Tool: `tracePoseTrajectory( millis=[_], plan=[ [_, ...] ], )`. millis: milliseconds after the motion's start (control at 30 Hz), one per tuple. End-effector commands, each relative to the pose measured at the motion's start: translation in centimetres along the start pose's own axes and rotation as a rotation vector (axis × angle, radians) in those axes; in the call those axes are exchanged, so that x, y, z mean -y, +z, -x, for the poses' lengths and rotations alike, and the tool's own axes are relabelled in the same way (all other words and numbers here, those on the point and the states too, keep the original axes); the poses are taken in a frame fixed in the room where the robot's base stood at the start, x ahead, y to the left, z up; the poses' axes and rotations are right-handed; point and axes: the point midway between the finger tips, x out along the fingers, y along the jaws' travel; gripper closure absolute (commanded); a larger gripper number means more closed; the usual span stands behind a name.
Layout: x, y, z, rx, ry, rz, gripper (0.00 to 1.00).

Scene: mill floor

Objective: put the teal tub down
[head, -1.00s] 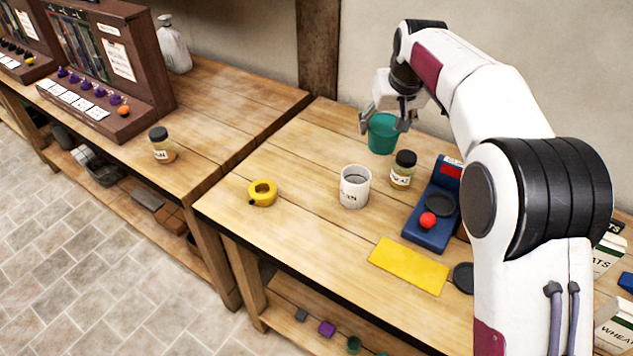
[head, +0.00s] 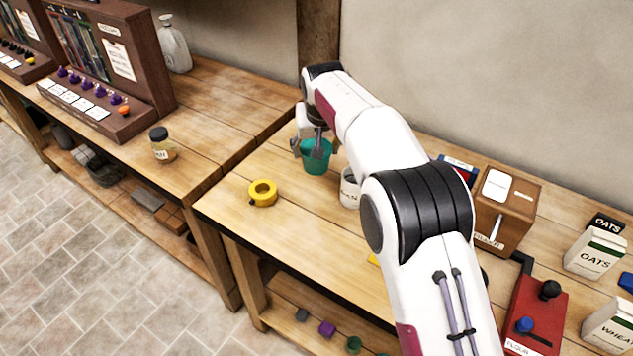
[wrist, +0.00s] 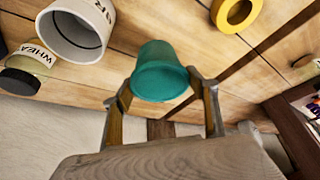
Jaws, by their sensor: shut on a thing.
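The teal tub (head: 316,160) is upright in the head view, over the left back part of the right-hand wooden table. My gripper (head: 312,146) is shut on it, with a finger on each side. In the wrist view, the tub (wrist: 160,72) sits between the two fingertips (wrist: 164,88). I cannot tell whether its base touches the table top or hangs a little above it.
A white labelled canister (head: 348,190) stands right of the tub, partly hidden by my arm. A yellow tape roll (head: 262,192) lies front left. A wheat jar (wrist: 27,72) stands beside the canister. Bare wood (head: 225,200) lies left of the tape.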

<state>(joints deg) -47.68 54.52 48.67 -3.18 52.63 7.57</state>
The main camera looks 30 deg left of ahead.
Motion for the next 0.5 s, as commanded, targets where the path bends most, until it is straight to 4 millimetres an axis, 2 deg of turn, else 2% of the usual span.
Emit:
tracePoseTrajectory(
  millis=[367,500],
  plan=[
    [-0.08,0.02,-0.11,-0.001,0.001,-0.001,0.68],
    [-0.08,0.33,-0.76,0.0,0.001,-0.001,0.68]
  ],
)
